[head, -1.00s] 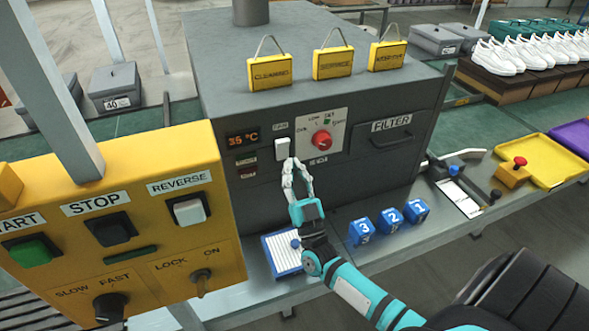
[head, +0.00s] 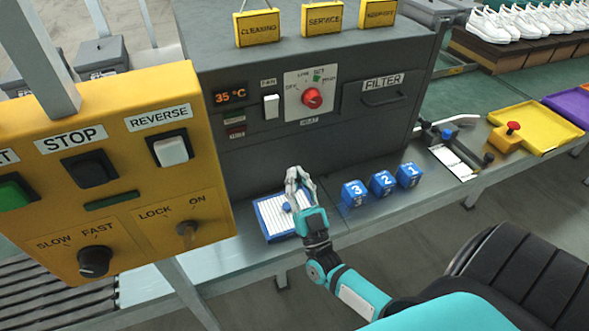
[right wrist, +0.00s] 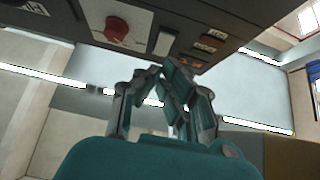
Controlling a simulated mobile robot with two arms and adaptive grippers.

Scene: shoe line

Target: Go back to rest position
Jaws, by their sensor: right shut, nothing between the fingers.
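My right gripper (head: 296,182) is shut and empty. In the head view it is over the shelf in front of the grey machine, above a blue-edged lined pad (head: 271,217) and apart from the machine's panel. In the right wrist view the gripper (right wrist: 178,72) points toward the machine front, fingers together. The fan switch (head: 271,106), red heat knob (head: 312,98) and 35 °C display (head: 230,96) are on the panel. My left gripper is not in view.
A yellow control box (head: 110,180) with buttons and knobs stands close at left. Blue numbered blocks (head: 383,183) sit right of the gripper. A yellow tray (head: 552,125) and white shoes (head: 535,45) are farther right.

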